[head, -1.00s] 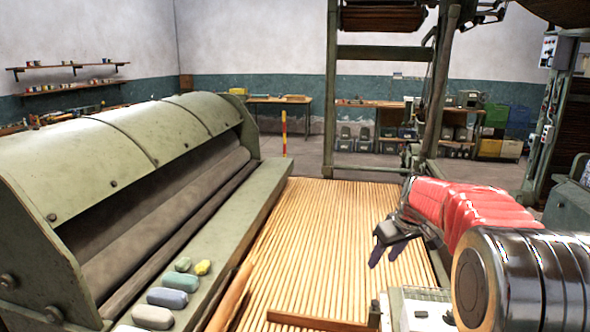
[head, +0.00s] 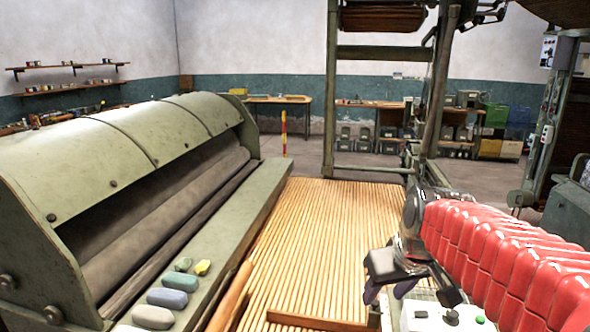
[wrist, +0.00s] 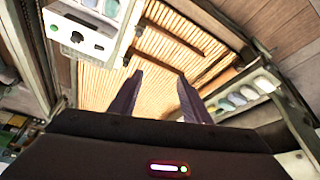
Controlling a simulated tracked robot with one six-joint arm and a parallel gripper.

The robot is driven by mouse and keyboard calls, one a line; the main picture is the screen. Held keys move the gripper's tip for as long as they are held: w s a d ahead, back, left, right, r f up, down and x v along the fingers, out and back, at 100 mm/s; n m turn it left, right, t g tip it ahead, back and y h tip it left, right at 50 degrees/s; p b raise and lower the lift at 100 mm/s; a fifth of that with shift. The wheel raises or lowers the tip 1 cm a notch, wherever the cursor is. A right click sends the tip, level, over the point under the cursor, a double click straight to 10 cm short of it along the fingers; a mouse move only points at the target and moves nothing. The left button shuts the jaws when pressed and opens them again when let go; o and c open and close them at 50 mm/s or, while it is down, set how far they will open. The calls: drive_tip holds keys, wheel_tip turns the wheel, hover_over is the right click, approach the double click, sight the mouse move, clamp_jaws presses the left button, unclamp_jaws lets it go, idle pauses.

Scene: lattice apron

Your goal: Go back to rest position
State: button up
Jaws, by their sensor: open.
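My gripper (head: 385,292) is at the lower right of the head view, beside the red-sleeved arm. It is over the near right part of the wooden slat lattice (head: 310,225), close to the white control box. In the wrist view its two dark fingers (wrist: 153,97) stand apart with nothing between them. The slat lattice (wrist: 165,55) shows beyond the fingertips.
The white control box (head: 440,320) with knobs is just below my gripper. A green roller machine (head: 110,150) fills the left side. Several coloured stones (head: 173,298) lie on its ledge. A green upright frame (head: 330,100) stands at the back. The lattice's middle is clear.

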drive_tip(key=s+a+f+m, duration=0.1)
drive_tip(key=s+f, duration=0.1)
drive_tip(key=s, duration=0.6)
drive_tip(key=s+a+f+m, duration=0.1)
drive_tip(key=s+f, duration=0.1)
drive_tip(key=s, duration=0.6)
drive_tip(key=shift+s+f+t+h, duration=0.2)
drive_tip(key=shift+s+t+h, duration=0.1)
drive_tip(key=shift+t, duration=0.1)
